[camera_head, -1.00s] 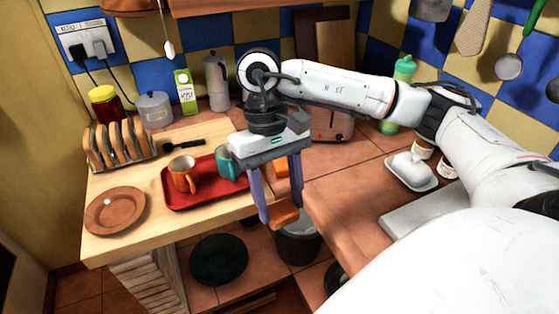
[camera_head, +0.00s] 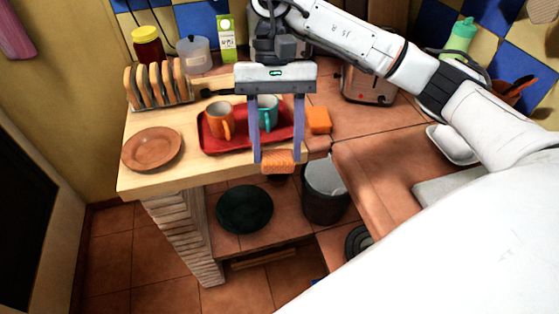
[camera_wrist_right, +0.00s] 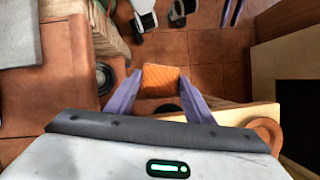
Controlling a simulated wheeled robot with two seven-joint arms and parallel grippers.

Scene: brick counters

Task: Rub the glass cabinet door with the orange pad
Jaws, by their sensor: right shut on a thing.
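My right gripper (camera_head: 277,160) is shut on an orange pad (camera_head: 275,168). The pad hangs between the blue-grey fingers, in front of the red tray and near the wooden counter's front edge in the head view. The pad also shows in the right wrist view (camera_wrist_right: 160,80), between the fingertips over the floor. A dark panel with a pale frame (camera_head: 28,215) stands at the far left of the head view. It may be the glass cabinet door, but I cannot tell for sure.
A red tray (camera_head: 212,146) holds an orange mug (camera_head: 221,122) and a teal mug (camera_head: 268,108). An orange block (camera_head: 318,120) sits right of it. A brown plate (camera_head: 152,148) and toast rack (camera_head: 158,88) are left. A bin (camera_head: 325,195) stands below. Floor at lower left is clear.

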